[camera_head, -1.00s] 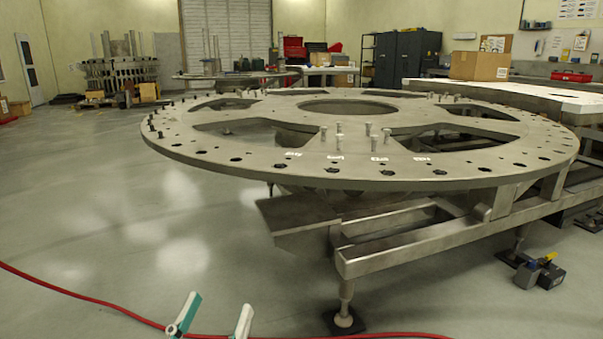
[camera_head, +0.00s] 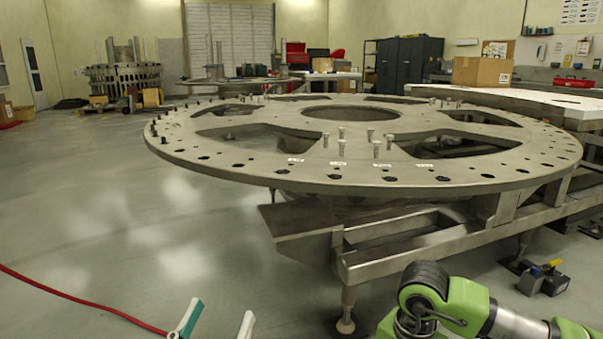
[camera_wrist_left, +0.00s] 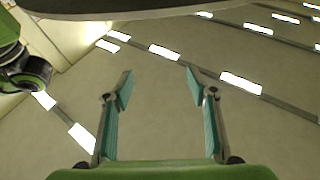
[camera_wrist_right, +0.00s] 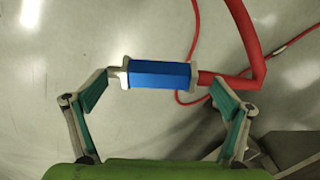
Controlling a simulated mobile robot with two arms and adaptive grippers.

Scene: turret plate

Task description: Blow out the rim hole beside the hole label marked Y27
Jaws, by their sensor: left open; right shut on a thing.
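The round metal turret plate (camera_head: 250,165) stands on a frame, with a row of rim holes (camera_head: 390,179) along its near edge. Several small white labels, such as this one (camera_head: 338,164), lie just inside that row; their writing is too small to read. My right gripper (camera_wrist_right: 160,82) is shut on a blue tool (camera_wrist_right: 160,74) with light end pieces and a red hose (camera_wrist_right: 250,45) at its right end. The right gripper is outside the head view. My left gripper (camera_head: 222,308) is open and empty, low in front of the plate; its open fingers also show in the left wrist view (camera_wrist_left: 165,82).
Upright pins (camera_head: 376,150) stand on the plate near the labels. The support frame (camera_head: 400,255) juts out below the near rim. A dark device with a yellow part (camera_head: 545,278) sits on the floor at right. Red hose (camera_head: 80,302) lies on the floor at left, where floor is open.

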